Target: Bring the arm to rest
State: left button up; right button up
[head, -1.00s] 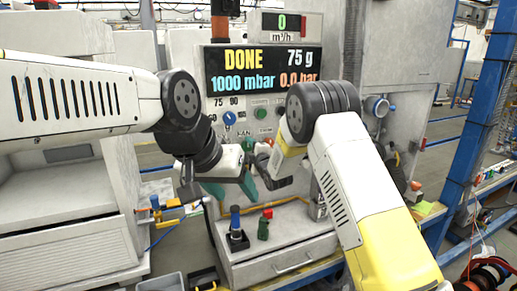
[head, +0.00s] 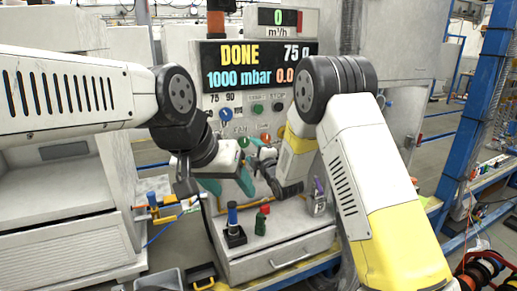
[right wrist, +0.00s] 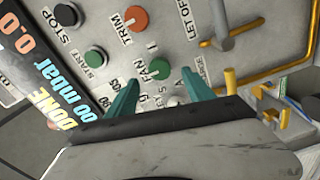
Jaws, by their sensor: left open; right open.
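My left gripper (head: 228,184) hangs below its wrist in the head view. Its teal fingers are apart and empty, above the grey drawer unit (head: 262,266). My right gripper (right wrist: 160,88) is open and empty in the right wrist view. Its two teal fingers point toward the control panel, on either side of the green fan button (right wrist: 159,68). In the head view its fingers are mostly hidden. The display (head: 258,67) reads DONE, 75 g, 1000 mbar; its right end is covered by my right arm.
A purple-topped spray bottle (head: 318,200) stands near my right arm. A blue upright (head: 480,100) rises at the right. Grey cabinets stand at the left.

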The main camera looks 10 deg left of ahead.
jog(key=shift+d, duration=0.1)
jog(key=s+d+r+m+g+h, duration=0.1)
jog(key=s+d+r+m+h, duration=0.2)
jog(key=d+r+m, duration=0.45)
jog(key=s+d+r+m+g+h, duration=0.2)
jog(key=s+d+r+m, duration=0.15)
jog(key=d, duration=0.75)
jog(key=s+d+m+g+h, duration=0.1)
jog(key=s+d+m+g, duration=0.2)
jog(key=s, duration=1.2)
jog(key=s+d+f+m+g+h, duration=0.1)
jog(key=s+d+m, duration=0.7)
jog(key=s, duration=0.8)
jog(key=shift+s+d+g+h, duration=0.25)
jog(key=shift+d+g+h, duration=0.15)
jog(key=shift+d+g, duration=0.55)
